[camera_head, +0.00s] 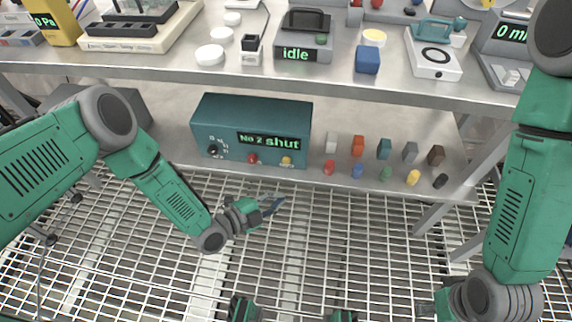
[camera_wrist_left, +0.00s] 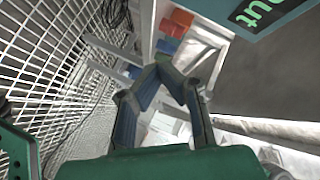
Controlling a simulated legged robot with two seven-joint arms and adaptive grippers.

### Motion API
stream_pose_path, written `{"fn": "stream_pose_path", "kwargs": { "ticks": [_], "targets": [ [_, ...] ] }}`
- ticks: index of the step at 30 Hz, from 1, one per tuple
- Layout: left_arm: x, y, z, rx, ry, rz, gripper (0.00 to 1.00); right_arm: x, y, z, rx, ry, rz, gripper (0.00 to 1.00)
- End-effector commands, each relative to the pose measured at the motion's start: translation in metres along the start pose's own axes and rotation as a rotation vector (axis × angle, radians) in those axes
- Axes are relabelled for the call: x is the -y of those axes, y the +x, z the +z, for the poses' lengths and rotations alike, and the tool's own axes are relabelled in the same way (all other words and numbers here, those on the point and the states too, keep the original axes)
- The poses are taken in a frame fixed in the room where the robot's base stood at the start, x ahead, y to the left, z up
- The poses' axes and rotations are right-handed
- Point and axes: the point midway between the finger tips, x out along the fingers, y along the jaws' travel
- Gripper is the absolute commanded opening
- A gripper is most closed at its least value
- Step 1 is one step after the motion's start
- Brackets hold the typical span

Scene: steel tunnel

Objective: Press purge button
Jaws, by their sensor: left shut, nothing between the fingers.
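A teal box (camera_head: 251,130) with a display reading "No 2 shut" stands on the lower shelf. Its front carries a dark knob (camera_head: 212,149), a red button (camera_head: 252,158) and a yellow button (camera_head: 286,160). I cannot read which is the purge button. My left gripper (camera_head: 276,205) is shut and empty, in front of and below the box, apart from it. In the left wrist view its fingers (camera_wrist_left: 162,68) meet at the tips, and the box corner (camera_wrist_left: 255,12) shows at the upper right.
Several small coloured blocks (camera_head: 358,145) and knobs sit right of the box on the lower shelf (camera_head: 318,187). The upper bench (camera_head: 180,72) overhangs the box and holds an "idle" device (camera_head: 302,50), a blue cube (camera_head: 367,60) and white discs. Open grating (camera_head: 330,240) lies in front.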

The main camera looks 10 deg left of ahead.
Motion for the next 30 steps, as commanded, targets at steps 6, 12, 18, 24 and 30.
{"fn": "stream_pose_path", "kwargs": {
  "ticks": [6,12,18,24,30],
  "targets": [
    [0.002,0.002,0.001,-0.01,0.034,-0.018,0.0,0.0,0.0,0.0,0.0,0.0,0.0,0.4],
    [0.002,0.002,0.001,-0.009,0.032,-0.016,0.0,0.0,0.001,0.0,0.0,0.0,0.0,0.4],
    [0.008,0.012,0.009,-0.009,0.033,-0.018,0.0,0.0,0.009,0.0,-0.001,0.0,0.0,0.4],
    [0.022,0.031,0.024,-0.007,0.033,-0.019,0.0,0.0,0.027,0.001,0.0,0.0,0.0,0.4],
    [0.036,0.05,0.036,-0.009,0.034,-0.016,0.0,0.0,0.042,0.002,0.0,0.0,0.0,0.4]
  ]
}}
